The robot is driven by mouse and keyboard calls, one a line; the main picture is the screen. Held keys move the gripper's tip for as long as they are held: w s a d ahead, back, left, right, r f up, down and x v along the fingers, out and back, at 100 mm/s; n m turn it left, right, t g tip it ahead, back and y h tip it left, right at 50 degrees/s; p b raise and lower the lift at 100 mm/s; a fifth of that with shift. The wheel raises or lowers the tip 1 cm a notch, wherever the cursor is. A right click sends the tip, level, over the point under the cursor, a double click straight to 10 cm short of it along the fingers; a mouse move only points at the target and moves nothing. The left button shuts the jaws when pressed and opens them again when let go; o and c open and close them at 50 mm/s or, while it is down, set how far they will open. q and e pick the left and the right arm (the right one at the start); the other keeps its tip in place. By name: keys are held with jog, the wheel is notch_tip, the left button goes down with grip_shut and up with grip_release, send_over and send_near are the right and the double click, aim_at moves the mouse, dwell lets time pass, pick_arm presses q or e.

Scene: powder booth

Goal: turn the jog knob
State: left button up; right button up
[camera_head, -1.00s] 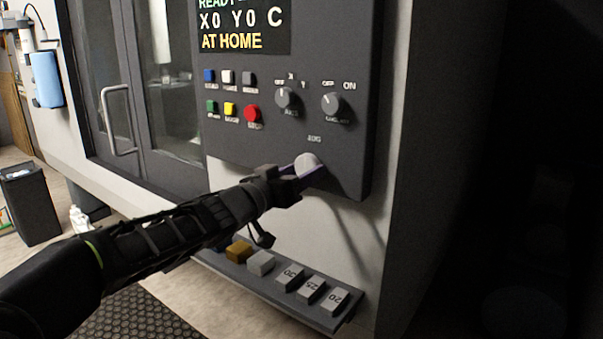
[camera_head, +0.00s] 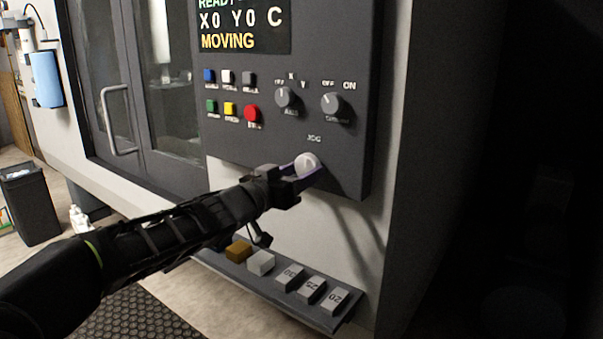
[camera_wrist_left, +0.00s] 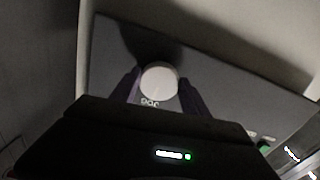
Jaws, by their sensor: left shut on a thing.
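The jog knob (camera_head: 306,163) is a pale round knob low on the dark control panel (camera_head: 347,160), under the JOG label. My left gripper (camera_head: 303,170) reaches it from the lower left and is shut on it. In the left wrist view the knob (camera_wrist_left: 159,82) sits between the two dark fingers (camera_wrist_left: 160,92), one on each side. The display (camera_head: 240,27) above reads X0 Y0 C, with MOVING in yellow below. My right gripper does not show.
Two selector knobs (camera_head: 331,103) and coloured buttons, including a red one (camera_head: 251,113), sit above the jog knob. A shelf (camera_head: 322,318) with several small blocks is below. Glass doors (camera_head: 172,125) are on the left. A dark bin (camera_head: 31,205) stands at far left.

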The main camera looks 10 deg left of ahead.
pick_arm(q)
jog(key=m, duration=0.6)
jog(key=shift+a+b, duration=0.15)
jog(key=shift+b, duration=0.25)
jog(key=m+b, duration=0.1)
jog(key=m, duration=0.5)
jog(key=shift+m, duration=0.4)
jog(key=m+b, duration=0.2)
jog(key=m, duration=0.4)
jog(key=shift+r, duration=0.1)
jog(key=m+b, duration=0.1)
jog(key=m, duration=0.5)
jog(key=shift+r, duration=0.1)
jog(key=shift+b, duration=0.3)
jog(key=o, duration=1.4)
jog(key=shift+c, duration=0.2)
